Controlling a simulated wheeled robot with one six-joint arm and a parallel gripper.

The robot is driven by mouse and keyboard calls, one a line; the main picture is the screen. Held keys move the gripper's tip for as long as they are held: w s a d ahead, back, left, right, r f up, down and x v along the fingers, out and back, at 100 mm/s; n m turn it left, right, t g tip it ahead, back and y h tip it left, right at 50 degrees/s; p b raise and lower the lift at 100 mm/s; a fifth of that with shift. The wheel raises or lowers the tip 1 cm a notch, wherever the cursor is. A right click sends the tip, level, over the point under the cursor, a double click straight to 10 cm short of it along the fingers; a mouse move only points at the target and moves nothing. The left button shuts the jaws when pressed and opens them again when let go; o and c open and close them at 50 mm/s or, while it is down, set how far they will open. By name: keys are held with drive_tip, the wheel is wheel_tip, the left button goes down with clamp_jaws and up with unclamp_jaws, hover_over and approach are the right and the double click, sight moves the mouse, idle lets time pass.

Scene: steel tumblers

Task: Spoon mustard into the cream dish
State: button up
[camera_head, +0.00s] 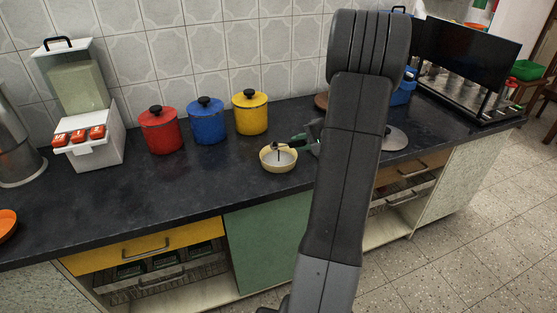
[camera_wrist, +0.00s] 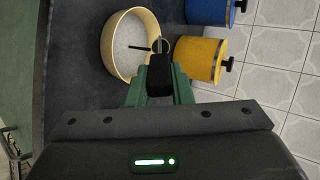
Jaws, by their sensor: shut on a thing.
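The cream dish (camera_head: 279,165) stands on the dark counter, round with a pale grey-white inside. It also shows in the wrist view (camera_wrist: 109,45), left of my gripper. My gripper (camera_wrist: 160,82) has green fingers and is shut on the black handle of a spoon (camera_wrist: 160,72). The spoon's small round end shows beyond the handle, by the dish's rim, with a thin dark line over the dish. I cannot tell whether it touches the dish or holds anything. In the head view, my gripper (camera_head: 304,141) is right of the dish, partly hidden by my arm. No mustard is clearly identifiable.
Red (camera_head: 162,131), blue (camera_head: 208,122) and yellow (camera_head: 251,114) lidded pots stand in a row behind the dish. A white dispenser (camera_head: 92,138) is at left. A dark screen (camera_head: 463,58) is at right.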

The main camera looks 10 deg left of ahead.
drive_tip(key=shift+s+d+f+y+b, duration=0.1)
drive_tip(key=shift+d+f+y+b, duration=0.2)
drive_tip(key=shift+b, duration=0.5)
drive_tip(key=shift+s+d+f+y+b, duration=0.1)
drive_tip(key=shift+f+b, duration=0.3)
drive_tip(key=shift+b, duration=0.35)
drive_tip(key=f+b, duration=0.1)
drive_tip(key=b, duration=0.2)
drive_tip(key=d+f+t+y+b, duration=0.1)
drive_tip(key=b, duration=0.3)
drive_tip(key=shift+s+y, duration=0.2)
drive_tip(key=shift+y, duration=0.1)
drive_tip(key=shift+f+y+b, duration=0.3)
drive_tip(key=shift+y+b, duration=0.1)
drive_tip(key=shift+b, duration=0.8)
